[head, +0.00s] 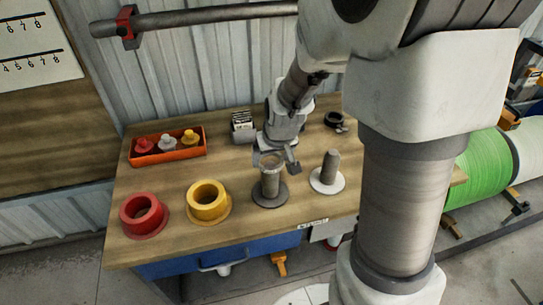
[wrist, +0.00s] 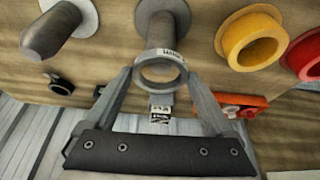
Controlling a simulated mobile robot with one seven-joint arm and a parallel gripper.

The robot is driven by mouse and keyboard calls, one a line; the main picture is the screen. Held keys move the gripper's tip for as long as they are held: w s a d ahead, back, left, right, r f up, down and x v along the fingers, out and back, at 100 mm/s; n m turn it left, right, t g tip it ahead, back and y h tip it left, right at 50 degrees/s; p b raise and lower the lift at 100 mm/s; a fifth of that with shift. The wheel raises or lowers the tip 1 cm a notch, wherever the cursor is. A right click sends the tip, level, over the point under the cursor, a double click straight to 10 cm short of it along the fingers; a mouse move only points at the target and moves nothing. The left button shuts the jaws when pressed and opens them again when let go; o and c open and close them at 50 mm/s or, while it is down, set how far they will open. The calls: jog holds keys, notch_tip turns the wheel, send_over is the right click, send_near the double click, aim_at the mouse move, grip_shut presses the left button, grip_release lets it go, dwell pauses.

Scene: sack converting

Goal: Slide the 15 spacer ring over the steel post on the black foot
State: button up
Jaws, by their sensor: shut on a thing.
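The grey spacer ring (head: 269,159) with a white label is between the fingers of my gripper (head: 275,163). The ring also shows in the wrist view (wrist: 161,84), where both fingers of my gripper (wrist: 160,72) close on its sides. The steel post (head: 270,184) stands upright on the black foot (head: 270,201). The ring is at the top end of this post in the head view. In the wrist view the post (wrist: 158,33) runs up to behind the ring; I cannot tell whether its tip is inside the ring or just below it.
A second post (head: 330,165) stands on a white foot (head: 327,186) close on the right. A yellow ring (head: 207,195) and a red ring (head: 143,212) are on the left. An orange tray (head: 167,152) with small coloured parts and a card holder (head: 243,125) stand behind.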

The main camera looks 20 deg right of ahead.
aim_at(272, 181)
jog(key=shift+f+b, duration=4.05)
jog(key=shift+f, duration=0.65)
jog(key=o, duration=1.3)
jog(key=p+v, duration=0.4)
jog(key=v, duration=1.3)
jog(key=shift+r, duration=0.25)
